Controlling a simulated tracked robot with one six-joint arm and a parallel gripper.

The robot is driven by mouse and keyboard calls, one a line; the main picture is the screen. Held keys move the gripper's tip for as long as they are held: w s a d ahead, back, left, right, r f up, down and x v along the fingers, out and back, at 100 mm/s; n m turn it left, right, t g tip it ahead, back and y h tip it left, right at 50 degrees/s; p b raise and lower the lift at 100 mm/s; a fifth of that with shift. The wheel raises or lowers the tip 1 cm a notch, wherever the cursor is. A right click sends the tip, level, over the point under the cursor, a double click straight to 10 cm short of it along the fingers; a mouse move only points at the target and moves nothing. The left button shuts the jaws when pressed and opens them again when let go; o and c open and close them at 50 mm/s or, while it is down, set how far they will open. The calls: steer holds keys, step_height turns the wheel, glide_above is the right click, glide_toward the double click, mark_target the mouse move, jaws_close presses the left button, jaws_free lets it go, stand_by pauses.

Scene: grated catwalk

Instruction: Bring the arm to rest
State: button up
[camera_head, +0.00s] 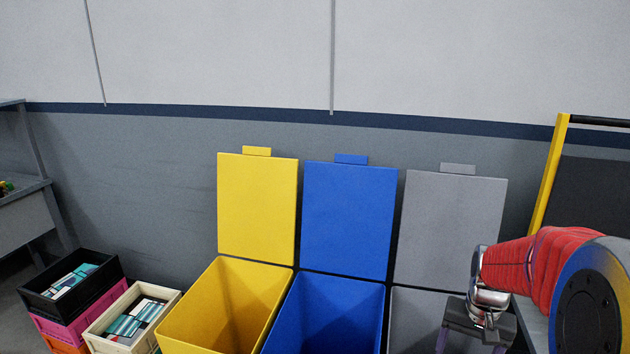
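My arm (545,268), with a red sleeve, reaches in from the right edge of the head view. My gripper (472,344) hangs from its silver wrist in front of the grey bin. Its two dark fingers stand apart, with grey showing between them, and I see nothing held. The finger ends run close to the bottom edge of the picture, so their tips are partly cut off.
A yellow bin (207,310), a blue bin (327,310) and a grey bin (415,305) stand in a row, lids raised. Crates with contents, a black one (104,266) and a cream one (110,340), stand left. A yellow-framed cart (547,180) stands right.

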steer(key=s+a+r+n+t, duration=0.5)
steer(key=s+a+r, duration=0.9)
steer(key=a, duration=0.2)
steer(key=shift+s+r+n+t, duration=0.2)
steer(key=shift+s+n+t, duration=0.1)
steer(key=shift+s+n, duration=0.1)
steer(key=shift+c, duration=0.4)
